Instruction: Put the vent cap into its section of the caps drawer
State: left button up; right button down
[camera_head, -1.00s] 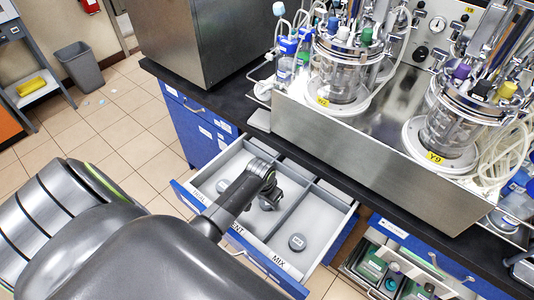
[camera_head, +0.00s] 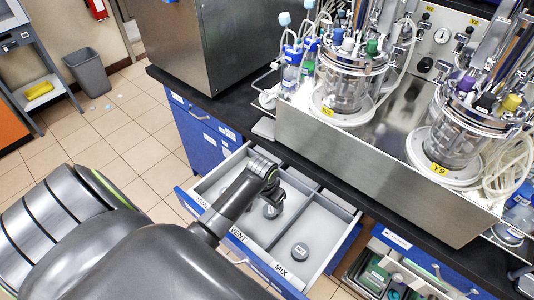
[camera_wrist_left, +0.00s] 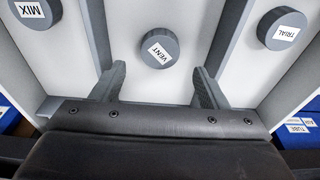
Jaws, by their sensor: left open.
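The vent cap (camera_wrist_left: 160,48) is a grey round cap with a white VENT label. It lies on the floor of the drawer's middle section, and it also shows in the head view (camera_head: 271,211) just below my gripper. The caps drawer (camera_head: 321,262) is pulled open, with sections labelled VENT and MIX at the front; the first label is partly covered. My left gripper (camera_wrist_left: 157,75) is open and empty above the vent cap, which shows between and beyond its fingers, apart from them. It also shows in the head view (camera_head: 274,198). My right gripper is not in view.
The MIX cap (camera_head: 300,251) lies in the right section, and the TRIAL cap (camera_wrist_left: 283,28) in the section on the other side. Thin grey dividers separate them. The black bench edge and steel bioreactor base (camera_head: 340,160) stand behind the drawer. Another open drawer (camera_head: 385,275) is at right.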

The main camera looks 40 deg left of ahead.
aim_at(267, 214)
pick_arm(q)
notch_tip(267, 214, up, 6)
jog(key=s, duration=0.1)
jog(key=shift+r, duration=0.2)
dwell(0.6)
